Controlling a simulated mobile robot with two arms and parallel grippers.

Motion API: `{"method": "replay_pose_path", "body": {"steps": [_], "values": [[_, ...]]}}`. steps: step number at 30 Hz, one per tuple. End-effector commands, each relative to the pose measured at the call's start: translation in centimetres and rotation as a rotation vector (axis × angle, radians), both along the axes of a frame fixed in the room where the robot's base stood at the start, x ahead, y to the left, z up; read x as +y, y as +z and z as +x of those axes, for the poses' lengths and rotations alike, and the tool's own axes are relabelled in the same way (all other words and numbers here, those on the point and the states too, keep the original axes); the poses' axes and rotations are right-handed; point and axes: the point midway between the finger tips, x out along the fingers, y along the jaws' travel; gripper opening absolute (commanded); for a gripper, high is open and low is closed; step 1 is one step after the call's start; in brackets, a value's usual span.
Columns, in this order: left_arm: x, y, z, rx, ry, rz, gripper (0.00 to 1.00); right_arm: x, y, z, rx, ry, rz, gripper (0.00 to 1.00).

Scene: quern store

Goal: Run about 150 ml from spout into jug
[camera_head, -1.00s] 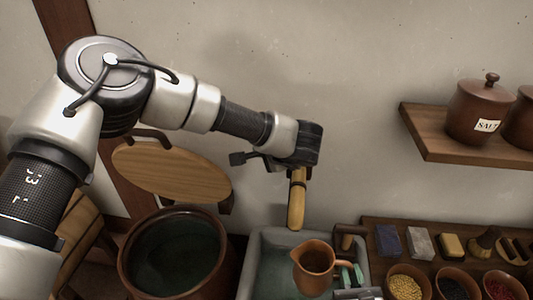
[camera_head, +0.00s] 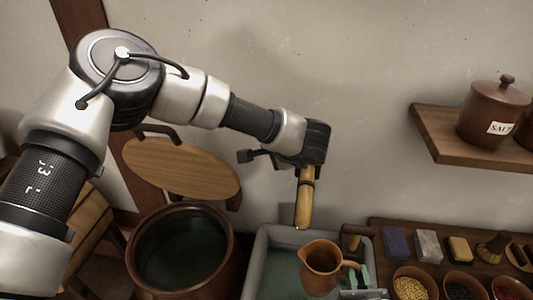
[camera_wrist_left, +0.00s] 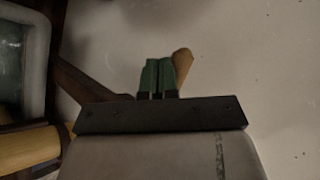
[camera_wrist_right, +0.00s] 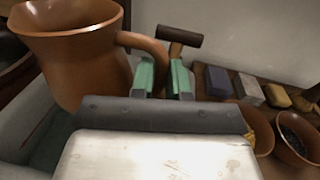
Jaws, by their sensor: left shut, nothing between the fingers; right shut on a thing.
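The brown jug (camera_head: 318,278) is upright over the grey basin, with its mouth facing up. My right gripper (camera_head: 357,276) is shut on the jug's handle; its green fingers (camera_wrist_right: 162,72) also show in the right wrist view. The yellow wooden spout (camera_head: 305,203) points down above and just behind the jug's mouth. I see no stream from it. My left arm reaches to the spout's upper end, and its fingers are hidden in the head view. In the left wrist view the left gripper's green fingers (camera_wrist_left: 158,72) are shut and empty, beside a tan rounded peg (camera_wrist_left: 182,62).
The grey basin (camera_head: 262,250) lies under the spout. A large brown vat (camera_head: 226,262) of dark liquid stands left of it. A rack right of the basin has blocks and bowls (camera_head: 410,288). A wall shelf (camera_head: 440,145) bears a salt jar (camera_head: 490,115).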

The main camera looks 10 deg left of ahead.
Motion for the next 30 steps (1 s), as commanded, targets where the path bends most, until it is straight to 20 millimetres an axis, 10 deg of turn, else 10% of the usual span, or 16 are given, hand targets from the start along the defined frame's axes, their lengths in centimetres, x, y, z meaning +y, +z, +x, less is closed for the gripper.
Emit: {"method": "replay_pose_path", "body": {"steps": [15,30], "values": [[-0.2,3.8,-9.7,0.009,-0.009,0.0,0.0,0.0,0.1,0.0,-0.003,0.0,0.002,0.0],[-0.2,5.1,-11.7,0.014,-0.005,-0.002,0.0,0.0,0.2,0.0,-0.004,0.0,0.003,0.0]]}}
